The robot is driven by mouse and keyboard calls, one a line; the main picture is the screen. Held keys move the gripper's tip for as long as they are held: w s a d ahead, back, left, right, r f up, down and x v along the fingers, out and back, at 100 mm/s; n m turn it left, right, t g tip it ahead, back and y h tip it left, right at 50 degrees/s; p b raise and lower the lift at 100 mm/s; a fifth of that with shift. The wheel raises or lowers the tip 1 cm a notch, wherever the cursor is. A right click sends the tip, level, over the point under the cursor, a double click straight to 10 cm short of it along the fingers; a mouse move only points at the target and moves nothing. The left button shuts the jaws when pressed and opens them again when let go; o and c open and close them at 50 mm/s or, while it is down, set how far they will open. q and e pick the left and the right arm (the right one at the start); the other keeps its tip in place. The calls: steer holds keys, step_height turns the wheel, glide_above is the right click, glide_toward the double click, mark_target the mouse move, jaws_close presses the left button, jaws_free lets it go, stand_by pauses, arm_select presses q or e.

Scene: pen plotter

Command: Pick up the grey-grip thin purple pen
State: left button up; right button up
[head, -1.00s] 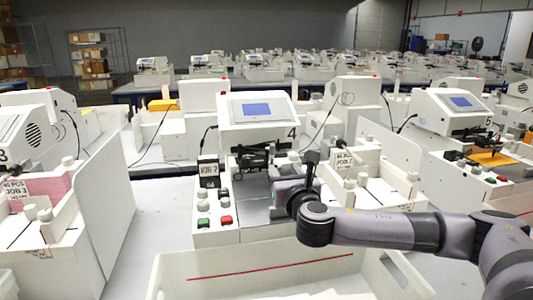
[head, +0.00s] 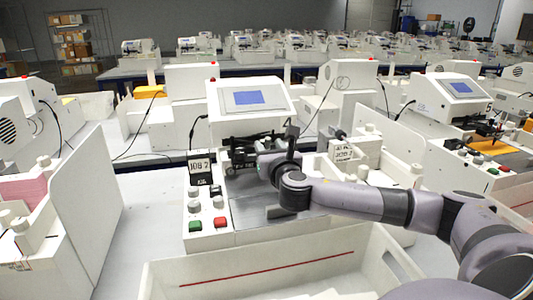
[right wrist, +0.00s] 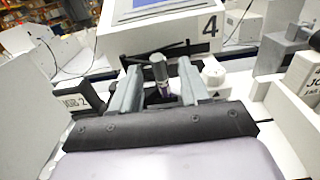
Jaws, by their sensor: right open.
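The purple pen (right wrist: 159,68) shows in the right wrist view as a short grey cylinder with a purple part below it, standing slightly tilted in front of plotter 4 (right wrist: 165,32). My right gripper (right wrist: 160,78) is open, with one finger on each side of the pen and visible gaps between. The pen's lower end is hidden behind the gripper body. In the head view my right gripper (head: 270,160) is over the bed of plotter 4 (head: 247,100), below its screen; the pen cannot be made out there. My left gripper is not in view.
A control panel with green (head: 195,226) and red (head: 220,222) buttons and a job sign (head: 199,166) stand left of the bed. A white bin (head: 270,275) with a red line is in front. A white feeder (head: 372,170) stands right of the bed.

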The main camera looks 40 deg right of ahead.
steer(key=shift+x, duration=1.35)
jaws_close()
steer(key=shift+r, duration=0.15)
